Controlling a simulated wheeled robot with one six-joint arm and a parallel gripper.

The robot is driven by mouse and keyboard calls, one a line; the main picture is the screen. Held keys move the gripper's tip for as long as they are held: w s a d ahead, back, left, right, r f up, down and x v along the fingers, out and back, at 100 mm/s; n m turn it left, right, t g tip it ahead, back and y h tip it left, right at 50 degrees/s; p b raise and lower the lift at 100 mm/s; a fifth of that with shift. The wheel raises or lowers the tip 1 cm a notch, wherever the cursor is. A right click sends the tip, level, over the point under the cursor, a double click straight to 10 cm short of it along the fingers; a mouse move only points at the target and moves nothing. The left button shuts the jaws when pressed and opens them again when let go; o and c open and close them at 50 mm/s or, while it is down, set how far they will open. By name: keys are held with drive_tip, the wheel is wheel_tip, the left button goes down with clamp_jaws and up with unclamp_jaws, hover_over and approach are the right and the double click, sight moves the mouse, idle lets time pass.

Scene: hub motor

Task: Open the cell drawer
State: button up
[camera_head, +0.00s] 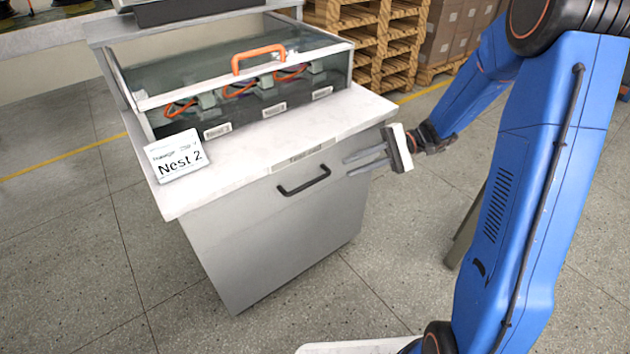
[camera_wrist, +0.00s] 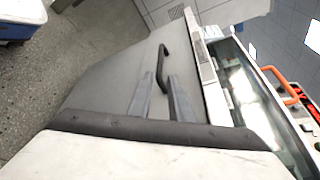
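The cell drawer is the grey front (camera_head: 285,235) of the cabinet under the white worktop, with a black bar handle (camera_head: 303,181) near its top edge. The front looks flush with the cabinet. My gripper (camera_head: 347,166) is to the right of the handle, with its two grey fingers pointing left toward the front.
A glass-covered box with an orange handle (camera_head: 258,56) stands on the white worktop (camera_head: 345,112). A "Nest 2" sign (camera_head: 177,157) stands at the worktop's left corner. Wooden pallets (camera_head: 375,40) are stacked behind. The floor (camera_head: 130,270) in front and to the left is clear.

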sight(321, 179)
drive_tip(key=x, duration=1.2)
drive_tip(key=shift+a, duration=0.1)
clamp_jaws()
